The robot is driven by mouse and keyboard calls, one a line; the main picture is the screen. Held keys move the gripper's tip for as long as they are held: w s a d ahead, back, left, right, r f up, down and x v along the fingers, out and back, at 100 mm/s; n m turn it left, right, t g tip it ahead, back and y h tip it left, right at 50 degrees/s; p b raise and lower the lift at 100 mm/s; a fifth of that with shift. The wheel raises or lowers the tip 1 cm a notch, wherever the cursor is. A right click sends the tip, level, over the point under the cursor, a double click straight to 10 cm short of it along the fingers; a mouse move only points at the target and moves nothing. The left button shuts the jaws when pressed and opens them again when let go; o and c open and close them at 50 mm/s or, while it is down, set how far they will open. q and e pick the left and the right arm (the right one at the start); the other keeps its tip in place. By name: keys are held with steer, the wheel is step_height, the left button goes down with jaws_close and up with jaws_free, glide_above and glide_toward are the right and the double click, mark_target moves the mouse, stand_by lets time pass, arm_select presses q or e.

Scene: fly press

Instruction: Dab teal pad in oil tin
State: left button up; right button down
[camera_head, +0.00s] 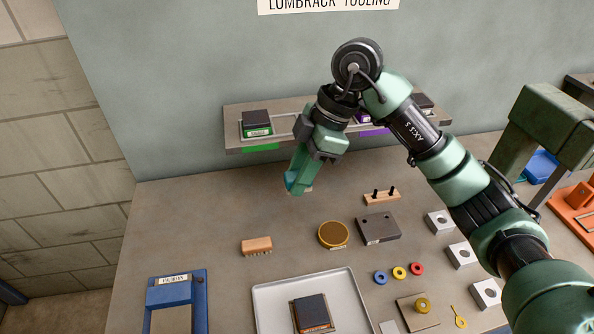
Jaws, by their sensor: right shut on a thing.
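My right gripper (298,180) is shut on the teal pad (291,182), of which only a small part shows past the fingers. It holds the pad above the bench, behind and to the left of the oil tin. The oil tin (333,234) is a round, low tin with an amber-brown top, standing on the bench near the middle. The pad is apart from the tin. My left gripper is not in view.
A wooden brush (257,246) lies left of the tin and a grey steel block (378,228) right of it. A white tray (262,302) holds a dark block (312,312). Coloured rings (399,272) lie at the right. A shelf (233,143) runs along the wall behind.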

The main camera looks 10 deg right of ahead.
steer(key=d+f+p, duration=0.4)
steer(key=p, duration=0.4)
glide_above(329, 234)
steer(key=d, duration=0.1)
step_height(329, 234, down, 6)
step_height(329, 234, down, 6)
steer(key=b, duration=0.5)
steer(key=shift+w+d+f+b, duration=0.1)
steer(key=shift+d+f+b, duration=0.1)
steer(key=shift+b, duration=0.1)
steer(key=shift+f, duration=0.45)
steer(key=shift+f, duration=0.1)
stand_by(1.4)
step_height(329, 234, up, 7)
steer(key=p, duration=0.6)
